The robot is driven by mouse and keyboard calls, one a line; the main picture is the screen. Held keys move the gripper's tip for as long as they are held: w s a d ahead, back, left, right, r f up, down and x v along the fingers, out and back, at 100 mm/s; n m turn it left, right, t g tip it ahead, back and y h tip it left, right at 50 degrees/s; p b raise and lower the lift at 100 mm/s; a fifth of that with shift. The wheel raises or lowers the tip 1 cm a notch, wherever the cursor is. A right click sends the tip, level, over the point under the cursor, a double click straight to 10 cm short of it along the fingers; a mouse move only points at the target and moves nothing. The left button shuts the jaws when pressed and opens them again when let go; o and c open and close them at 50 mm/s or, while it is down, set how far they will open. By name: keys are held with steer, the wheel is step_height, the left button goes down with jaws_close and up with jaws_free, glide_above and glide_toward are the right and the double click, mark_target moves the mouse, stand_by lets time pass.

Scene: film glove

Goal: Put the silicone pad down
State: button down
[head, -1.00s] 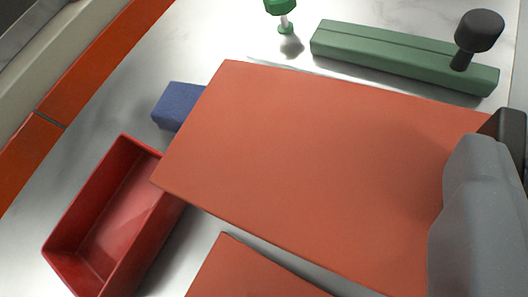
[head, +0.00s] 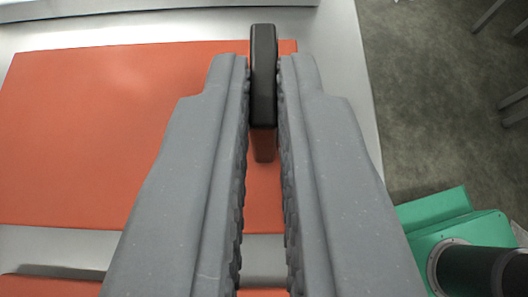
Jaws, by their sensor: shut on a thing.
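The silicone pad (head: 90,140) is a flat orange-red sheet, seen in the head view left of and beneath my fingers. A black block-like tab (head: 263,75) stands at its right end. My gripper (head: 264,90) has its two grey ribbed fingers closed on this tab, one on each side. The fingers cover part of the pad's right side. I cannot tell whether the pad touches the surface below.
Another orange-red piece (head: 45,286) shows at the lower left, partly cut off. A pale metallic surface (head: 60,240) lies around the pad, its right edge near my fingers. Beyond it are dark grey floor (head: 425,100) and a green thing (head: 435,208) with a dark cylinder.

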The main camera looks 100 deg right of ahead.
steer(key=shift+f, duration=1.3)
steer(key=c, duration=1.6)
jaws_free()
steer(key=shift+f, duration=0.1)
steer(key=shift+o, duration=0.2)
steer(key=v, duration=1.2)
